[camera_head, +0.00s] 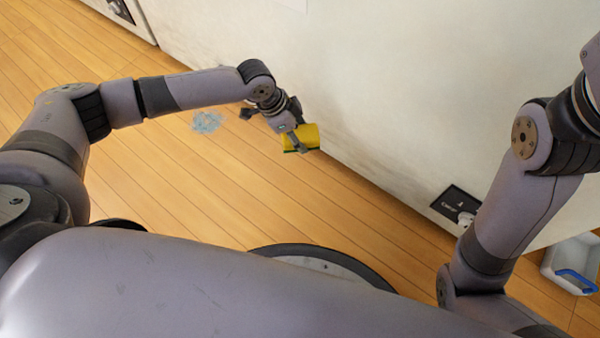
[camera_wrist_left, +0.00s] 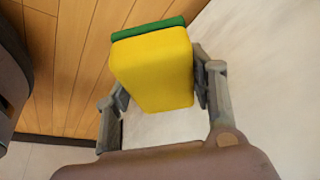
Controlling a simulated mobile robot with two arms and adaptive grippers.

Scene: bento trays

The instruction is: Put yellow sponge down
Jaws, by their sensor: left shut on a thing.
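A yellow sponge (camera_head: 311,134) with a green layer is held in my left gripper (camera_head: 297,136), in the middle of the head view near the white wall. The left wrist view shows the sponge (camera_wrist_left: 153,70) between the two fingers of the left gripper (camera_wrist_left: 160,88), which press on its sides. Its green layer lies on the far edge there. In the head view my right arm comes in from the right, but its gripper is out of the picture.
A pale blue stain (camera_head: 208,122) lies on the wooden floor (camera_head: 180,170) left of the sponge. A white wall (camera_head: 380,90) runs along the right, with a socket (camera_head: 458,205) low on it. A grey bin with a blue part (camera_head: 562,262) stands at the right edge.

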